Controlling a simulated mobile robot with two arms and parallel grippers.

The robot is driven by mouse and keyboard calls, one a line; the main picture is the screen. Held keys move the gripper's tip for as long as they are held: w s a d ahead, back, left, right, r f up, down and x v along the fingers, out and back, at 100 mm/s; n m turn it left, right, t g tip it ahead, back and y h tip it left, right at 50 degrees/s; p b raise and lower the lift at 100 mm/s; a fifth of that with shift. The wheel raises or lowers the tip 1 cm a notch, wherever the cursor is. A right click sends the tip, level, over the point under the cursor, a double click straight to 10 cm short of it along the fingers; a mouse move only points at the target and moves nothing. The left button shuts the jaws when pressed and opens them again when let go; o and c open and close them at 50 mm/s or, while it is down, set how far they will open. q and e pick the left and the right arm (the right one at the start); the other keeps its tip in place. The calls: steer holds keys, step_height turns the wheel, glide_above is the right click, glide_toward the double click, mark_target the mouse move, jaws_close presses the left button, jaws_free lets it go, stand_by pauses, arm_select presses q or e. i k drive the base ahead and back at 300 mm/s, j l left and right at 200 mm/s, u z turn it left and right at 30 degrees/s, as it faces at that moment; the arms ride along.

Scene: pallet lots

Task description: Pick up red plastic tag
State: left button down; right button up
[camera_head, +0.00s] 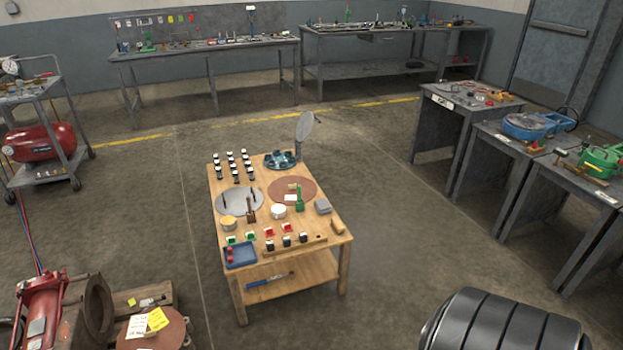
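Two small red tag-like pieces stand side by side near the front of the wooden table, the left red tag (269,232) and the right red tag (287,228). Two similar green tags (250,237) stand to their left. A blue tray (243,262) sits at the table's front left corner with small red bits at its left side, too small to make out. Neither of my grippers is in view.
The wooden table (221,216) also bears black-and-white blocks, a grey disc, a brown disc (306,184) and a round mirror-like plate. Grey workbenches (480,125) line the right and back. A dark ribbed drum (500,325) is at lower right. Open floor surrounds the table.

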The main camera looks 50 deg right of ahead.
mark_target(269, 232)
steer(key=z, duration=1.2)
steer(key=i+l+z, duration=0.75)
steer(key=i+l, duration=0.15)
steer(key=i+l+z, duration=0.2)
steer(key=i+z, duration=0.55)
steer(key=i, duration=0.25)
steer(key=i+l+u, duration=0.1)
steer(key=i, duration=0.5)
steer(key=i+l, duration=0.1)
steer(key=i, duration=0.5)
steer(key=i+j+u, duration=0.15)
steer(key=i+u, duration=0.55)
steer(key=u, duration=0.2)
steer(key=i+l+u, duration=0.1)
steer(key=i+u, duration=0.35)
steer(key=k, duration=0.1)
